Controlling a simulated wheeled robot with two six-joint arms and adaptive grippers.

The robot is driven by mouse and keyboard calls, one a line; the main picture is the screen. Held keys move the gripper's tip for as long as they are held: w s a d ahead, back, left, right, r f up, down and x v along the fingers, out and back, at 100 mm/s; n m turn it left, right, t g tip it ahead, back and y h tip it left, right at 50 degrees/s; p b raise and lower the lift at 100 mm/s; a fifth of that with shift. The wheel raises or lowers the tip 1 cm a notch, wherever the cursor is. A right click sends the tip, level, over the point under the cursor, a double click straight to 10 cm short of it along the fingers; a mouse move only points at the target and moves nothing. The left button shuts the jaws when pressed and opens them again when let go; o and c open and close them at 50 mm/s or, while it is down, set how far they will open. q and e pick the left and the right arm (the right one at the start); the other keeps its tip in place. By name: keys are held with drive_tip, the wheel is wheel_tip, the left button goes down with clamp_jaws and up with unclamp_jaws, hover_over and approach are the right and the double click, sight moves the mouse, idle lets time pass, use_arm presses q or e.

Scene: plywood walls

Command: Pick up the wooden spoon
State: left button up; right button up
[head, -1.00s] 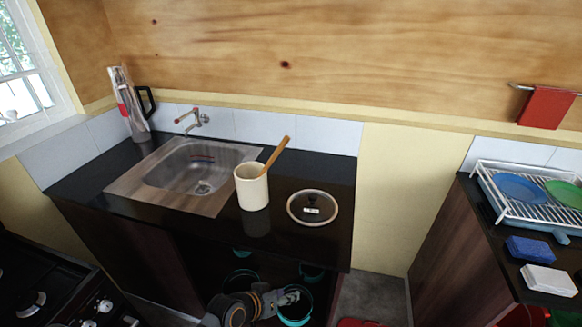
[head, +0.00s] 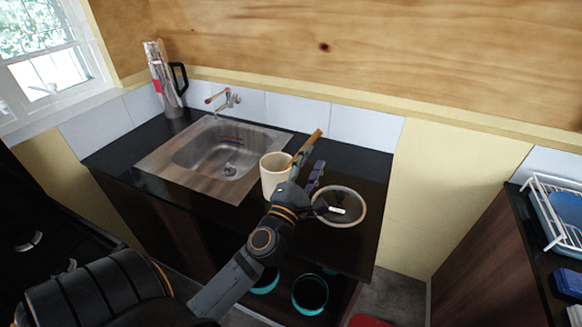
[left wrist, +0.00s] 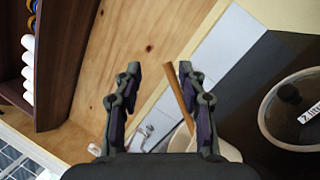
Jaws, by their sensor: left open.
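The wooden spoon (head: 309,147) stands tilted to the right in a cream crock (head: 272,173) on the black counter. Its handle sticks up above the rim; the bowl end is hidden inside. My left gripper (head: 315,172) is open and empty, just right of the crock, with its wrist in front of the crock's right side. In the left wrist view the spoon handle (left wrist: 178,93) shows by the right finger, partly behind it, and the crock (left wrist: 228,151) is behind that finger. I cannot tell whether the finger touches the spoon. My right gripper is not seen.
A glass lid (head: 345,207) lies on the counter close to the right of my left gripper. A sink (head: 222,150) with a tap (head: 226,98) is to the left. A jug (head: 165,80) stands at the back left. A dish rack (head: 553,215) is far right.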

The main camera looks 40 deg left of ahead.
use_arm(q)
drive_tip(key=a+f+n+g+y, duration=0.3)
drive_tip(key=a+f+n+g, duration=0.15)
drive_tip(key=n, duration=0.35)
drive_tip(key=p, duration=0.3)
hover_over(290, 165)
drive_tip(key=w+d, duration=0.3)
drive_tip(key=shift+w+d+f, duration=0.2)
drive_tip(key=shift+f, duration=0.15)
drive_tip(key=shift+w+f, duration=0.1)
drive_tip(key=shift+s, duration=0.2)
drive_tip(key=c, duration=0.3)
clamp_jaws()
use_arm(e)
drive_tip(key=r, duration=0.2)
drive_tip(key=shift+w+a+r, duration=0.1)
drive_tip(key=shift+w+r, duration=0.25)
